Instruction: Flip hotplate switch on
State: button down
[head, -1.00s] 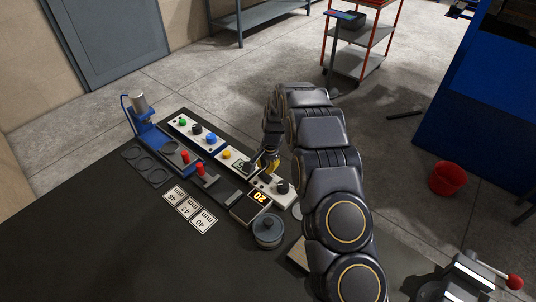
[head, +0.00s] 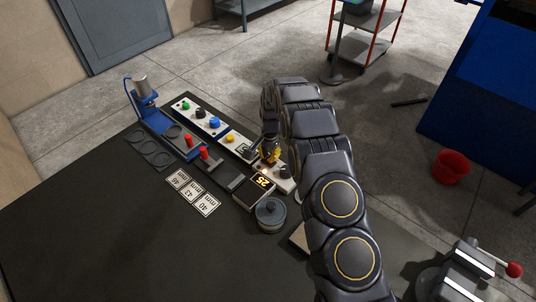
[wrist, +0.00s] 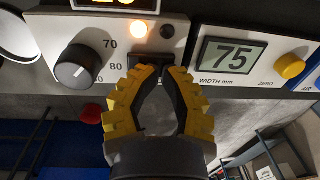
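The hotplate panel (wrist: 60,30) fills the upper left of the wrist view, with a dark knob (wrist: 80,67) marked 70 and 80. Its orange lamp (wrist: 139,30) is lit. A dark switch piece (wrist: 155,60) shows right below the lamp, partly hidden by my fingertips. My gripper (wrist: 164,70) has yellow ribbed fingers with tips together and nothing visible between them. The tips are at the switch; I cannot tell whether they touch it. In the head view my gripper (head: 271,155) is over the panel, and the hotplate display (head: 262,182) reads 25.
A width gauge (wrist: 232,55) reads 75 mm, with a yellow zero button (wrist: 290,66) beside it. In the head view a grey lidded pot (head: 270,217) stands near the display. A blue press (head: 150,110) and number cards (head: 192,192) are to the left.

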aim_at(274, 162)
jog(key=shift+s, duration=0.1)
jog(key=shift+s+d+r, duration=0.1)
jog(key=shift+s+d, duration=0.45)
jog(key=shift+d, duration=0.05)
notch_tip(274, 162, up, 14)
jog(key=s+d, duration=0.1)
jog(key=shift+s+d, duration=0.25)
dwell(0.4)
jog(key=shift+w+a+r+t+y, duration=0.1)
jog(key=shift+w+a+t+y, duration=0.2)
jog(key=shift+w+a, duration=0.2)
